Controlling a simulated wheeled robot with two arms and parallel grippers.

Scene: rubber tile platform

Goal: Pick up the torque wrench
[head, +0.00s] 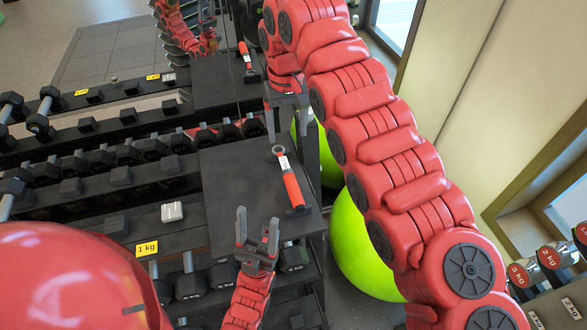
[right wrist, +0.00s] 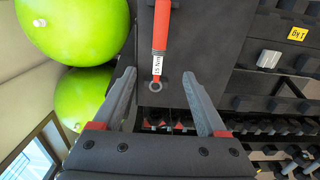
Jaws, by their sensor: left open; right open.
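The torque wrench (head: 292,188) lies on the dark rubber platform (head: 235,185), its red handle toward me and its grey ring head pointing away. A white label near the ring reads 15 Nm. In the right wrist view the wrench (right wrist: 159,30) shows with its ring end between the fingers. My right gripper (head: 288,130) is open above the ring end, with its fingers on either side. It also shows in its wrist view (right wrist: 157,75), not closed on the wrench. My left gripper (head: 257,225) is open and empty, pointing up near the platform's front edge.
Racks of dumbbells (head: 110,155) stand left of the platform, with a pale block (head: 172,211) and a 1 kg label (head: 147,248). Green balls (head: 365,250) sit on the right below the platform. A mirror behind reflects the wrench and my arms. More dumbbells (head: 553,255) stand far right.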

